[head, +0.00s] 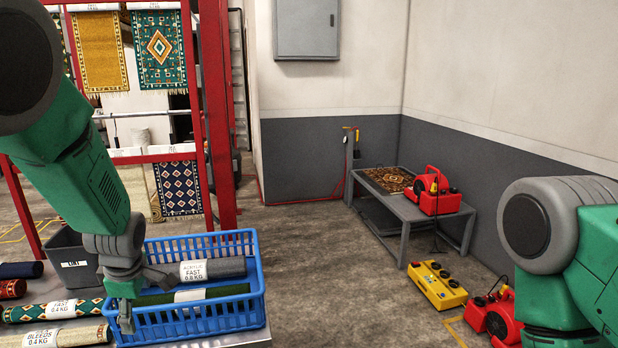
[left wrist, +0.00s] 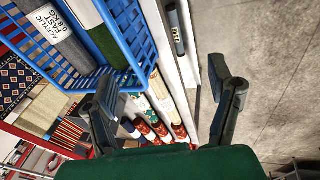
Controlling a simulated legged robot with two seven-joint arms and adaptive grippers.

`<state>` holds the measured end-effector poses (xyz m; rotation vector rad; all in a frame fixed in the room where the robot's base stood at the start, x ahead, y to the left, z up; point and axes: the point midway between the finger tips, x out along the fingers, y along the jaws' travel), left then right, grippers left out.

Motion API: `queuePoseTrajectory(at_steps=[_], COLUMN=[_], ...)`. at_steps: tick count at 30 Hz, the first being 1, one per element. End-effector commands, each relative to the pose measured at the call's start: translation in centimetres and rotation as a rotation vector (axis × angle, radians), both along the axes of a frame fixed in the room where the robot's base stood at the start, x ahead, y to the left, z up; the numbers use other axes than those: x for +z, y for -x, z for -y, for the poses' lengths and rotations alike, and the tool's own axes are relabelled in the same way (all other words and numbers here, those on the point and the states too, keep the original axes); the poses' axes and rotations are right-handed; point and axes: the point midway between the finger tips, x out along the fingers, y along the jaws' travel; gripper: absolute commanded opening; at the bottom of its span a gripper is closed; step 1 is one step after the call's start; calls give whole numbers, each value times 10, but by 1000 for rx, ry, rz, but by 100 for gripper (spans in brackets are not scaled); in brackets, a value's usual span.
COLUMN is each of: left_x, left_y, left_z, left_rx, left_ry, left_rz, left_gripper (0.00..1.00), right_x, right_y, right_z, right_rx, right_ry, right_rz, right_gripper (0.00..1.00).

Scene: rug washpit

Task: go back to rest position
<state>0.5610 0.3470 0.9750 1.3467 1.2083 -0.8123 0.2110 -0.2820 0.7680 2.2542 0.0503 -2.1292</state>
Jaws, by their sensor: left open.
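My left gripper (head: 125,305) hangs at the left end of a blue basket (head: 255,290) in the head view. In the left wrist view its two fingers (left wrist: 168,100) are spread apart with nothing held between them. The basket wall (left wrist: 125,40) shows beside the left finger there; whether they touch I cannot tell. A grey rolled rug (head: 232,267) with an "ACRYLIC FAST 0.8 KG" label and a green roll (head: 150,299) with a white band lie in the basket. My right arm is at the right edge; its gripper is out of view.
Several rolled rugs (head: 22,313) lie left of the basket, near a dark grey bin (head: 68,245). A red rack (head: 215,120) with hanging rugs stands behind. A grey table (head: 402,207), a yellow box (head: 437,285) and red blowers (head: 495,313) stand right. The middle floor is clear.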

Motion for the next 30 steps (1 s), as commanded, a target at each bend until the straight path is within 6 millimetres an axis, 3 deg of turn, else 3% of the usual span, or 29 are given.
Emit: queuePoseTrajectory(at_steps=[1,8,14,17,22,27,30], left_x=[-15,-66,-132,-177,-256,-295,-302], left_y=[6,38,84,122,221,307,336], left_z=[1,2,8,14,32,53,61], left_rx=[-30,-211,-458,-645,-1095,-1502,-1651], left_ry=[-5,-41,-78,-95,-114,-116,-118], left_rz=[-16,-74,-151,-207,-304,-337,-334], left_gripper=[76,76,76,76,76,76,76], right_x=[-4,-15,-30,-42,-68,-89,-94], right_y=[0,-1,0,0,0,-1,-1], right_z=[0,0,0,0,0,0,0], right_rx=[0,0,0,0,0,0,0], right_ry=[0,0,0,0,0,0,0], right_rz=[1,1,0,0,0,0,0], right_gripper=[75,75,75,75,75,75,75])
